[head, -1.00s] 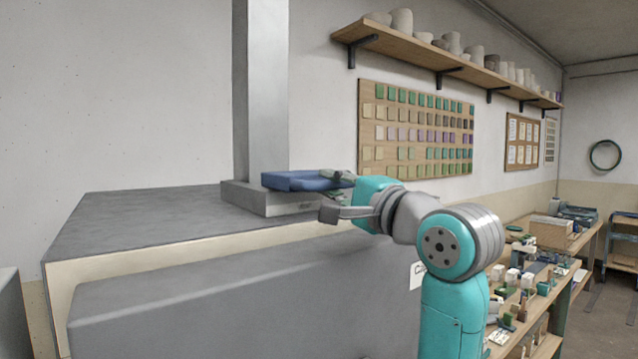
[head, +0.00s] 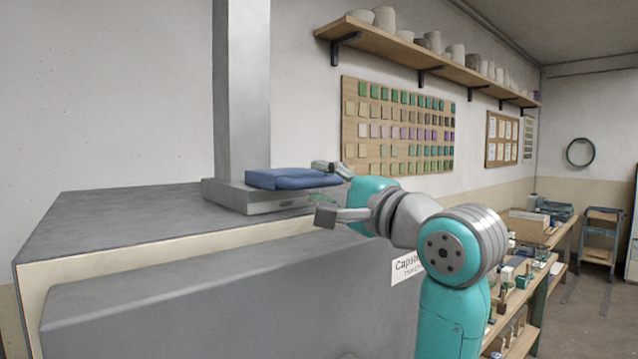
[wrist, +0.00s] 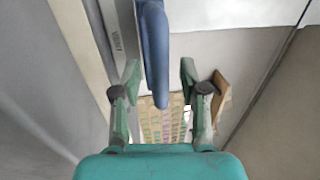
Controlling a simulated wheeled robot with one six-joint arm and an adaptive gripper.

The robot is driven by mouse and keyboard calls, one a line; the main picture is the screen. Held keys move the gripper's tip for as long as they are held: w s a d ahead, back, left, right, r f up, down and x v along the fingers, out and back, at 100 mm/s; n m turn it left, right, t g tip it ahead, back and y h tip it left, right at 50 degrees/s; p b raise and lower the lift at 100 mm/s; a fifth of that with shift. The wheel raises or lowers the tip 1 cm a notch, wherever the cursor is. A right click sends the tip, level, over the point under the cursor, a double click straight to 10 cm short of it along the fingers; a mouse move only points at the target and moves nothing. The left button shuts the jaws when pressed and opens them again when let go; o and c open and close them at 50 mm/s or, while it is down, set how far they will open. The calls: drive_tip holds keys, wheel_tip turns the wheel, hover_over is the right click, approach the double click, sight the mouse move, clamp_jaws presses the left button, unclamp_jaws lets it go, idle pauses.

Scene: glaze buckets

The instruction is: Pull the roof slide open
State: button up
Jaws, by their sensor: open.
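A big grey kiln-like box (head: 110,225) has a flat grey top with a tall metal column rising from it. At the column's foot is a low grey block (head: 275,207) with a small plate on its front. A blue padded piece (head: 290,179) lies on that block; I cannot tell which part is the roof slide. My gripper (head: 325,190) is open at the right end of the blue piece. In the wrist view the blue piece (wrist: 154,50) reaches between the two open fingers (wrist: 160,76), with gaps on both sides. Contact is not visible.
A workbench (head: 535,275) with small items stands at the right behind my arm. A shelf of pots (head: 430,58) and a tile board (head: 397,130) are on the wall. A blue trolley (head: 600,235) stands farther back. The box top left of the column is clear.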

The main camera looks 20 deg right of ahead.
drive_tip(key=v, duration=1)
drive_tip(key=shift+s, duration=0.25)
drive_tip(key=shift+f, duration=0.15)
